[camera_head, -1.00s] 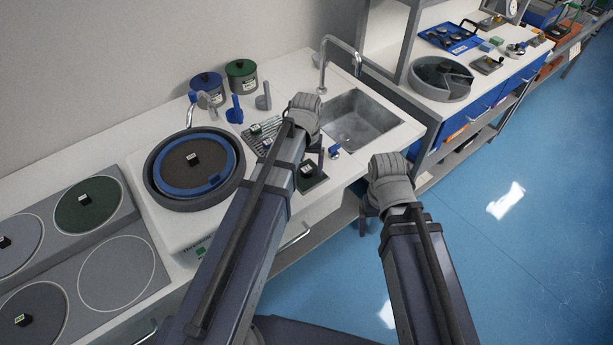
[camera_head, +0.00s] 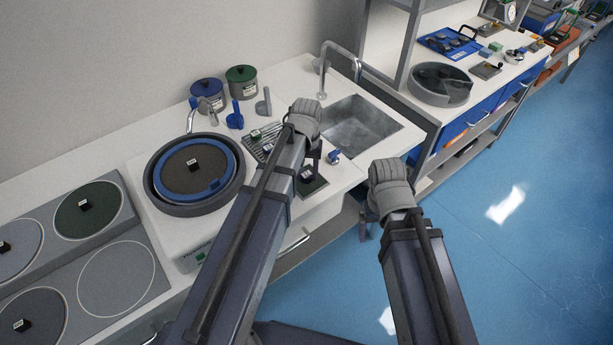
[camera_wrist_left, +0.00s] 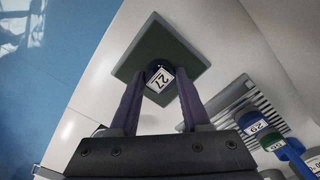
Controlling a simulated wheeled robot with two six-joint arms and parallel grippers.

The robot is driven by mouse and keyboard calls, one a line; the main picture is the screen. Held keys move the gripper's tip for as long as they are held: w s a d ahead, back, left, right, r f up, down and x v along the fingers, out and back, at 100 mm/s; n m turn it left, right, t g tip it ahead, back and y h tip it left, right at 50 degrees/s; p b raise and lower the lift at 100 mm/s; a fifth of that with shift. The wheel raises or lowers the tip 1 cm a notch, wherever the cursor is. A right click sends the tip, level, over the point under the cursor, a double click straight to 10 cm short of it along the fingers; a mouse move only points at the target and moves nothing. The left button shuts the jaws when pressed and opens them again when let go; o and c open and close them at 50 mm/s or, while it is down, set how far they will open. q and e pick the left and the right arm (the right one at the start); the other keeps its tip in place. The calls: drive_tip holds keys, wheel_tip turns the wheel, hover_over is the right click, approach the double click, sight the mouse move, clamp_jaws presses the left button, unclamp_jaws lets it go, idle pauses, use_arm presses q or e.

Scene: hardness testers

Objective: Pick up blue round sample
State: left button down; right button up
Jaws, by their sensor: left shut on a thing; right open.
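In the left wrist view, a dark blue round sample (camera_wrist_left: 160,78) with a white label reading 27 stands over a dark green square pad (camera_wrist_left: 148,45). My left gripper (camera_wrist_left: 160,88) has its two fingers on either side of the sample and is shut on it. In the head view, the left gripper (camera_head: 311,165) is low over the counter, above the pad (camera_head: 316,186); the arm hides part of it. My right gripper (camera_head: 369,222) is open and empty, in front of the counter's edge, over the floor. Its fingers are partly hidden.
A striped rack (camera_wrist_left: 232,100) beside the pad bears another blue sample (camera_wrist_left: 252,122) and a green sample (camera_wrist_left: 273,141). A sink (camera_head: 354,129) with a tall faucet lies behind right. A round polishing wheel (camera_head: 194,170) stands left. A small blue-and-silver item (camera_head: 334,157) is close to the left gripper.

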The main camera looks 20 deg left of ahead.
sight(307, 174)
idle(0.6)
use_arm(q)
wheel_tip(307, 174, up, 10)
drive_tip(key=p, duration=1)
drive_tip(key=c, duration=0.9)
unclamp_jaws()
drive_tip(key=shift+c, duration=0.2)
clamp_jaws()
